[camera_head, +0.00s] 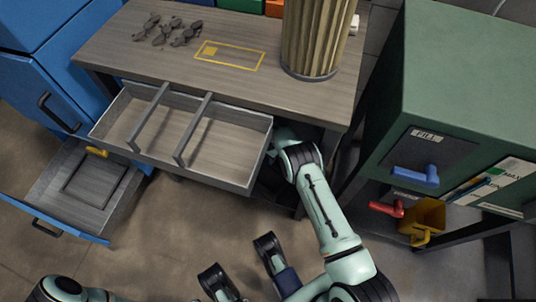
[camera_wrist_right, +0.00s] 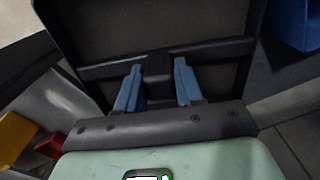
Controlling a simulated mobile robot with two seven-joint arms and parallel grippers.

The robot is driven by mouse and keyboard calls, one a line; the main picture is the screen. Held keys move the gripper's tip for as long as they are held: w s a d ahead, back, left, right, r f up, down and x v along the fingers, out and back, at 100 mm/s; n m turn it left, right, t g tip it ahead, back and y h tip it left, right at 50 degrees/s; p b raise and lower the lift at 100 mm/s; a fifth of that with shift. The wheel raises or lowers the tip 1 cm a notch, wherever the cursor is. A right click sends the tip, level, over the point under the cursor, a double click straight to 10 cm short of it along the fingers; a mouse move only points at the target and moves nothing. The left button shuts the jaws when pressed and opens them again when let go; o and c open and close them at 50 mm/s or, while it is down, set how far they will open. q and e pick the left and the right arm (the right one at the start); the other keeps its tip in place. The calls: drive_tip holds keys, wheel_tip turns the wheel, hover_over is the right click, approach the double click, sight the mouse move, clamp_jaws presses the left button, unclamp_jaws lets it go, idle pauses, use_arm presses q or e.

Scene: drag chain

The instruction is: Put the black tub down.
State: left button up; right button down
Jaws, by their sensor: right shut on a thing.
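In the right wrist view, my right gripper (camera_wrist_right: 158,85) is shut, with its two blue fingertips on either side of a black block. The block stands out from a broad dark panel with a raised bar across it, which looks like the black tub (camera_wrist_right: 200,35). In the head view, my right arm runs from the bottom right up to the right end of the open drawer. Its hand lies in shadow there, and I cannot make out the tub.
The table (camera_head: 210,85) carries a ribbed bin (camera_head: 315,35), dark chain links (camera_head: 165,30) and a yellow outline. Its divided drawer (camera_head: 180,130) is open. A blue drawer (camera_head: 85,190) stands open at left.

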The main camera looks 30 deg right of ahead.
use_arm(q)
drive_tip(key=shift+s+f, duration=0.1)
drive_tip(key=shift+s, duration=0.25)
use_arm(e)
drive_tip(key=shift+f, duration=0.2)
drive_tip(key=shift+f, duration=0.6)
drive_tip(key=c, duration=0.6)
unclamp_jaws()
drive_tip(key=shift+c, duration=0.2)
use_arm(q)
drive_tip(key=shift+t, duration=0.8)
drive_tip(key=w+r, duration=0.1)
drive_tip(key=w+p, duration=0.1)
drive_tip(key=w, duration=0.1)
drive_tip(key=w+r+p, duration=0.1)
drive_tip(key=w, duration=0.1)
drive_tip(key=shift+d+r, duration=0.25)
drive_tip(key=shift+r, duration=0.05)
use_arm(e)
wheel_tip(320, 180, up, 8)
drive_tip(key=shift+f, duration=0.25)
